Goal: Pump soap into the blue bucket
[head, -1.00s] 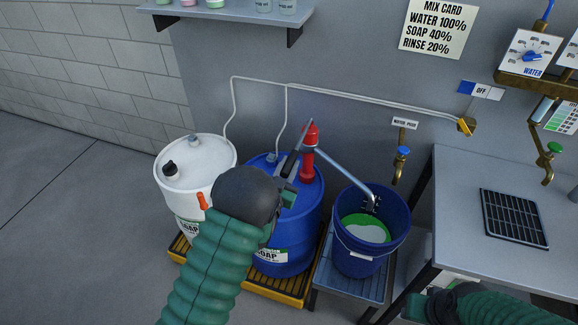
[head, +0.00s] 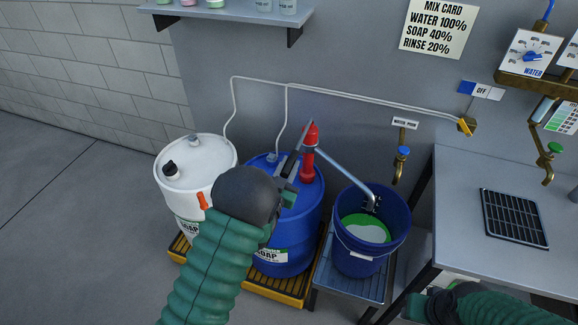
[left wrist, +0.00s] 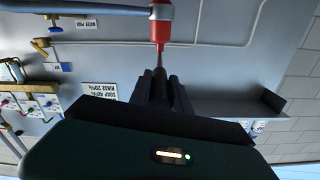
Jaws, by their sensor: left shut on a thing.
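The blue soap drum (head: 308,222) stands in the middle of the head view with a red hand pump (head: 310,152) on its top. My left gripper (head: 292,172) is shut on the pump's handle, beside the pump's upper part. In the left wrist view its dark fingers (left wrist: 160,88) close on the thin handle rod (left wrist: 159,60) below the red pump. The pump's metal spout (head: 345,174) slopes right to the blue bucket (head: 350,250). Green and whitish contents show inside the bucket. My right gripper (head: 425,305) is partly seen at the bottom right, its fingers unclear.
A white drum (head: 190,178) stands left of the blue one, on a yellow-edged pallet (head: 275,293). The bucket stands on a low slatted stand (head: 325,278). A grey table (head: 465,200) with a black drain grate is at right. A tap (head: 400,160) hangs above the bucket's right side.

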